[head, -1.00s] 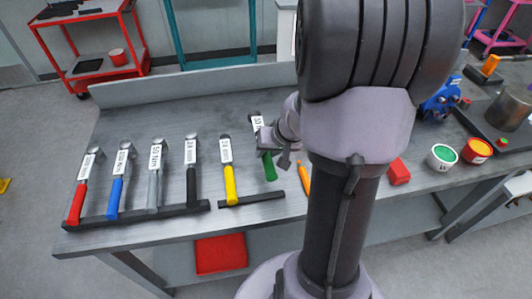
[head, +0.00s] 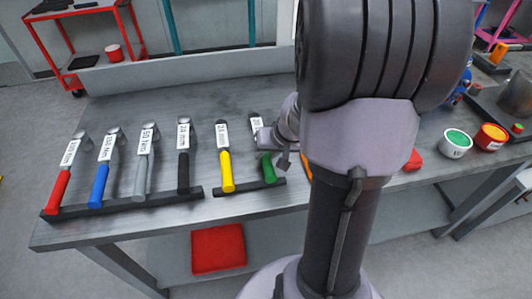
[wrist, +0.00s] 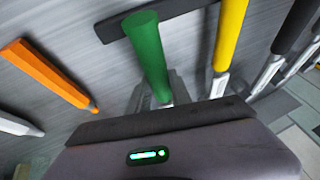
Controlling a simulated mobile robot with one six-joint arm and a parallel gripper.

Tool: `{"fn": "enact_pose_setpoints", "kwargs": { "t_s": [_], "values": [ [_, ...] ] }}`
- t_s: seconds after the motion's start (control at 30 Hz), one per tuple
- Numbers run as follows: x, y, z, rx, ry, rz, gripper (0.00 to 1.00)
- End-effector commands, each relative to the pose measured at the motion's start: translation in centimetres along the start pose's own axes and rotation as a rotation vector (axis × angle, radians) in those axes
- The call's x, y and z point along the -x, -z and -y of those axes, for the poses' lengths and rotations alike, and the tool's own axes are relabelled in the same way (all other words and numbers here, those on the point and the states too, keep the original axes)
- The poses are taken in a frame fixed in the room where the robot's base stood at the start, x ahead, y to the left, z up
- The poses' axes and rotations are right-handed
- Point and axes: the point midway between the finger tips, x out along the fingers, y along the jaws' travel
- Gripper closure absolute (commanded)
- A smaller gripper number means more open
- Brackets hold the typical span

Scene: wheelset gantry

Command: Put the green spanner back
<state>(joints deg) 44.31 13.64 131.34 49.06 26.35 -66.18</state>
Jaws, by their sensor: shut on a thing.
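The green spanner shows its green handle (head: 268,168) and a white label (head: 256,125) in the head view, right of the yellow spanner (head: 226,165). My gripper (wrist: 158,92) is shut on the green spanner, just past the handle, in the wrist view. The handle (wrist: 148,50) points away from my gripper, and its end overlaps the short dark rack bar (wrist: 187,8). I cannot tell whether it touches the bar. In the head view my arm partly hides the gripper and the spanner's middle.
Red, blue, grey and black spanners (head: 184,160) lie along a longer dark bar (head: 130,204) at left. An orange tool (wrist: 47,72) lies beside the green spanner in the wrist view. The bench behind the spanners is clear.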

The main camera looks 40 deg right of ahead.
Motion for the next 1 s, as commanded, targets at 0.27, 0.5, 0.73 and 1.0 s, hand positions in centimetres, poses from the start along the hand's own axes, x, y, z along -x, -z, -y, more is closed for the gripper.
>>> {"fn": "enact_pose_setpoints", "kwargs": {
  "t_s": [0.27,0.5,0.73,1.0],
  "values": [
    [-0.33,-0.13,-0.10,0.001,0.000,-0.001,1.00],
    [-0.66,-0.27,-0.19,0.001,0.000,-0.001,1.00],
    [-0.75,-0.32,-0.22,0.000,0.000,0.000,0.57],
    [-0.67,-0.35,-0.22,0.000,0.000,0.001,0.49]
  ]
}}
